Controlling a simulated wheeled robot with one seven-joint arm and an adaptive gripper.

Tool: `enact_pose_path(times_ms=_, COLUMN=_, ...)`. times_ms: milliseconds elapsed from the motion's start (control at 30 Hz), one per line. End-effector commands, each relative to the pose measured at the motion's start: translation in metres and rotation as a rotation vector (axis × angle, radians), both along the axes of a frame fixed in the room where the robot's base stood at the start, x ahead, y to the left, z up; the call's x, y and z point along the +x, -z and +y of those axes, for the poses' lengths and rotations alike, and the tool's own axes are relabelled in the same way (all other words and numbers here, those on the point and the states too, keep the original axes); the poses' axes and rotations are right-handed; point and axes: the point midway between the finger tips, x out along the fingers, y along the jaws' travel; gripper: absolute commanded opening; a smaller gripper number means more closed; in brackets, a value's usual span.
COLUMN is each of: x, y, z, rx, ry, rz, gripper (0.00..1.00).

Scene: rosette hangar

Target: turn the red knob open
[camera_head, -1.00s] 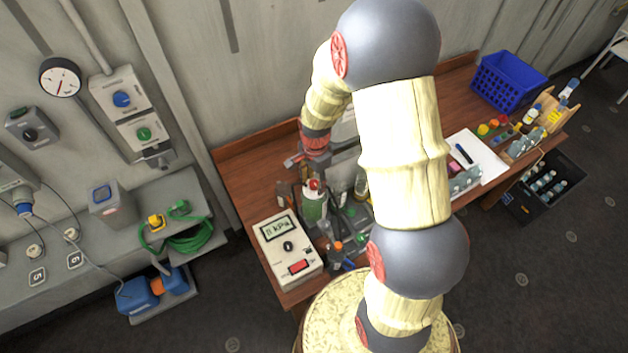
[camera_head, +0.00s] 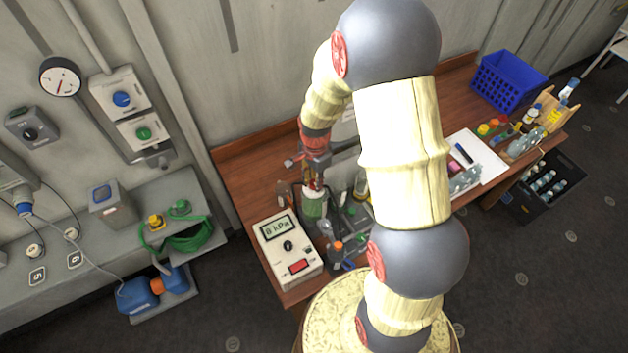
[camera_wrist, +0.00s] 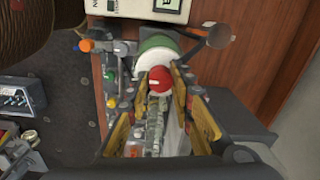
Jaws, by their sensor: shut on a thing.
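The red knob (camera_wrist: 159,79) sits on the white top of a green cylinder (camera_wrist: 158,43) in the wrist view. My gripper's fingertips (camera_wrist: 160,82) are on both sides of the knob and shut on it. In the head view my gripper (camera_head: 313,184) points down onto the top of the green cylinder (camera_head: 315,204), which stands upright on the wooden bench. There the knob is mostly hidden by the fingers.
A white meter (camera_head: 288,251) with a kPa display stands left of the cylinder on the bench (camera_head: 238,178). Small bottles and tools crowd around the cylinder. A blue basket (camera_head: 507,82) and white paper (camera_head: 478,157) are at the right. A grey wall rises behind.

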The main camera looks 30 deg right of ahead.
Motion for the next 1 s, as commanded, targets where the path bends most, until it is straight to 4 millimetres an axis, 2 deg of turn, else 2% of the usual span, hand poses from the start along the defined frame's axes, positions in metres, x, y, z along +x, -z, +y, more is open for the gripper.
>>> enact_pose_path(times_ms=367, x=0.0009, y=0.0008, z=-0.0004, rx=-0.001, ry=-0.136, rz=-0.002, gripper=0.00)
enact_pose_path(times_ms=1000, x=0.0014, y=0.0011, z=-0.0007, rx=-0.001, ry=-0.722, rz=-0.003, gripper=0.00)
